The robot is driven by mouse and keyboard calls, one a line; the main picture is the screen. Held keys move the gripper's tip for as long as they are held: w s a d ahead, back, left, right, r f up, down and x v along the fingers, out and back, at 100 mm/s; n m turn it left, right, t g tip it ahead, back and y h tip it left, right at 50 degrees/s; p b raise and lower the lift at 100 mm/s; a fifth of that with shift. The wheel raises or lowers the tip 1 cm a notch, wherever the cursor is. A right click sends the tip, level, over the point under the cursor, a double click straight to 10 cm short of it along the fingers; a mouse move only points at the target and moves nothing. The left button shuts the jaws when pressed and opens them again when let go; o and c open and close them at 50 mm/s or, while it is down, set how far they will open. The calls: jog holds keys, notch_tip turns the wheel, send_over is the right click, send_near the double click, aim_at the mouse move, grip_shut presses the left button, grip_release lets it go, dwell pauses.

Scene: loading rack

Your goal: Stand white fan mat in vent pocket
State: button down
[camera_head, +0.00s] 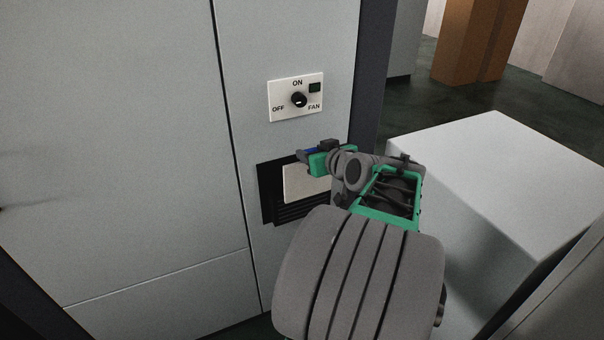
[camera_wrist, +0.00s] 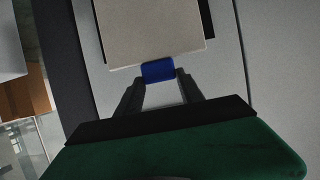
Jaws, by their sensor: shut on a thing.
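The white fan mat (camera_head: 303,185) is a pale flat panel in front of the dark vent pocket (camera_head: 267,190) in the grey cabinet front. Dark slats show below the mat. The wrist view shows the mat (camera_wrist: 152,30) with a blue tab (camera_wrist: 157,70) on its near edge. My gripper (camera_wrist: 159,80) is shut on this tab, one finger on each side. In the head view my gripper (camera_head: 312,157) is at the mat's upper edge and my arm hides the right side of the pocket. I cannot tell whether the mat rests inside the pocket or just before it.
A fan switch plate (camera_head: 295,97) with a black knob is above the pocket. A white box-shaped block (camera_head: 500,175) stands to the right of my arm. An orange-brown cabinet (camera_head: 470,40) is in the background. Dark floor shows between them.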

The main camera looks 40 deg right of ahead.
aim_at(302, 174)
jog(key=w, duration=0.2)
jog(key=w+d, duration=0.1)
jog(key=w, duration=0.3)
jog(key=shift+d+p, duration=0.3)
jog(key=shift+p, duration=0.05)
jog(key=shift+w+d+f, duration=0.1)
jog(key=shift+w+f, duration=0.05)
jog(key=shift+f, duration=2.85)
jog(key=shift+w+d+f, duration=0.1)
jog(key=shift+f, duration=2.85)
jog(key=c, duration=0.7)
grip_release()
jog(key=shift+c, duration=0.2)
